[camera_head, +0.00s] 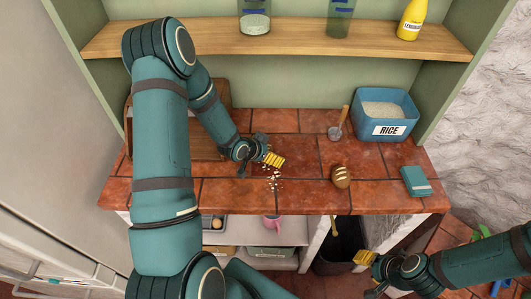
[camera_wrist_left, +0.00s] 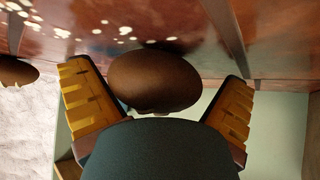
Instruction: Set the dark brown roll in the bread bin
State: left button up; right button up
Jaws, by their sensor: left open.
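The dark brown roll (camera_wrist_left: 155,78) is a smooth oval in the left wrist view, between the two yellow fingers of my left gripper (camera_head: 262,155). The fingers are open, with a gap on each side of the roll. In the head view I cannot make the roll out; the gripper and wrist seem to hide it. A brown wooden box (camera_head: 208,145), apparently the bread bin, stands at the back left of the counter, largely hidden behind my left arm. My right gripper (camera_head: 366,258) is low at the front right, beyond the counter edge; its opening is unclear.
A scored brown roll (camera_head: 341,177) lies right of the left gripper. Pale crumbs (camera_head: 274,180) are scattered on the tiled counter (camera_head: 310,199). A blue rice bin (camera_head: 364,112), a scoop (camera_head: 336,132) and a teal block (camera_head: 415,181) are to the right. A wooden shelf (camera_head: 300,42) runs above.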

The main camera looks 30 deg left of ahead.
pick_arm(q)
jog(key=shift+c, duration=0.3)
jog(key=c, duration=1)
jog(key=shift+c, duration=0.2)
jog(key=shift+c, duration=0.6)
jog(key=shift+r, duration=0.15)
